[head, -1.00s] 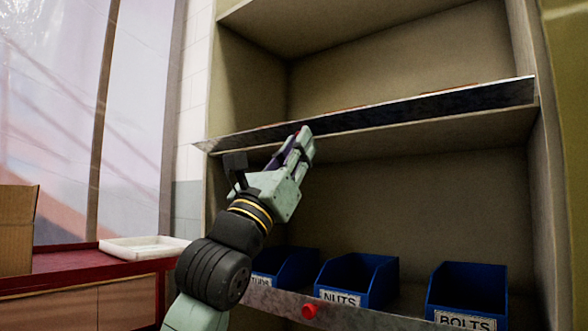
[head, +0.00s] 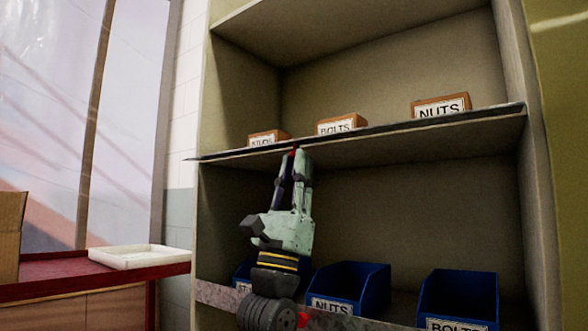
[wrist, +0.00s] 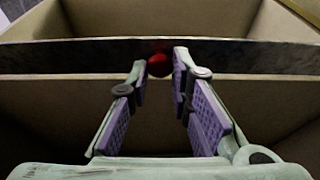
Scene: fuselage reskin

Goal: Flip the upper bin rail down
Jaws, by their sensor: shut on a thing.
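The upper bin rail (head: 400,127) is a thin dark metal strip along the front edge of the upper shelf. In the head view it is seen nearly edge-on, tipped outward, and the boxes behind it show above it. Its red knob (head: 295,149) is partly hidden by my fingers. My gripper (head: 293,153) reaches up from below and is shut on the red knob. In the wrist view the rail (wrist: 80,55) crosses as a dark band, with the red knob (wrist: 158,66) between my fingertips (wrist: 157,72).
Orange boxes labelled nuts (head: 438,108), bolts (head: 340,126) and another, less legible (head: 265,138), stand on the upper shelf. Below are blue bins (head: 352,285) behind a lower rail (head: 350,321) with a red knob (head: 303,319). A white tray (head: 138,256) sits on the red-topped cabinet at left.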

